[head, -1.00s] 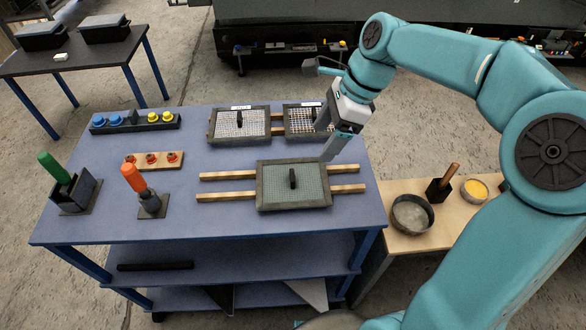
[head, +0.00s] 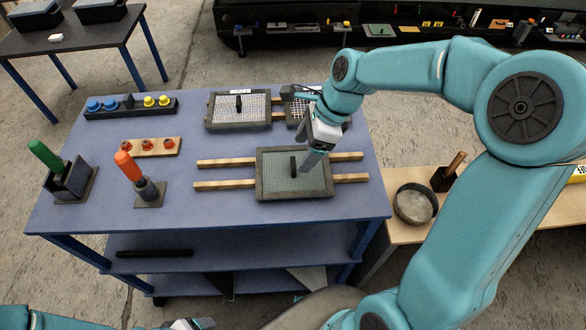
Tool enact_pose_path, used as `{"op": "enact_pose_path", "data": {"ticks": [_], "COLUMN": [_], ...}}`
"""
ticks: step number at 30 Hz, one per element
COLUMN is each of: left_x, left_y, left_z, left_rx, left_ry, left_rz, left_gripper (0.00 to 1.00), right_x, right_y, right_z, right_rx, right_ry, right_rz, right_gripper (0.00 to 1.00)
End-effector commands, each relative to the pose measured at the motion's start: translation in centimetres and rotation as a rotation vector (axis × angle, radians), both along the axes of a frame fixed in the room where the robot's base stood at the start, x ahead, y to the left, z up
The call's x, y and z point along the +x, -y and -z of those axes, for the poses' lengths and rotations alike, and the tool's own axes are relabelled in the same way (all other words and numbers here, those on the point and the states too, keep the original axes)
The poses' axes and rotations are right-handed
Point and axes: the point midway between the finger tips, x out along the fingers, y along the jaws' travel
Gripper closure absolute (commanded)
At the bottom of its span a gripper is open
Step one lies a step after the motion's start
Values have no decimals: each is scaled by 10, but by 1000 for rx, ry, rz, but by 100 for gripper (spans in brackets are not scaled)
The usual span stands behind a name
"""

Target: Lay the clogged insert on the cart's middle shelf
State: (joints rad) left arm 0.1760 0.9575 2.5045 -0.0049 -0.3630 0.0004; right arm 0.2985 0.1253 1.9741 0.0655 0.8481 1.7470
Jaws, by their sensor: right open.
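A framed insert with a grey-green, filled-looking mesh and a black upright handle (head: 293,167) lies flat across two wooden rails on the cart's top; it looks like the clogged insert (head: 265,175).
A white-meshed insert (head: 238,110) and another, partly hidden by my right arm (head: 298,110), lie behind. Green-handled (head: 47,155) and orange-handled (head: 128,166) tools stand left, near a strip of red knobs (head: 146,146). A side table (head: 405,235) with a round pan stands right.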

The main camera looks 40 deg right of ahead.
Motion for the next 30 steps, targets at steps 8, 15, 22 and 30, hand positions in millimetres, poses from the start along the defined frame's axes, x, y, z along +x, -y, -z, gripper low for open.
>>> {"op": "enact_pose_path", "data": {"ticks": [8,15,22,30], "left_x": [0,0,0,0], "left_y": [0,0,0,0], "left_z": [-1,-1,-1,-1], "left_rx": [0,0,0,0], "left_ry": [0,0,0,0], "left_rz": [0,0,0,0], "left_gripper": [28,28,28,28], "right_x": [11,16,15,15], "right_y": [-12,-15,-15,-15], "right_z": [36,48,48,48], "right_rx": [2,0,0,0], "right_ry": [-5,0,0,0], "right_rz": [-1,1,1,1], "right_gripper": [23,23,56,89]}}
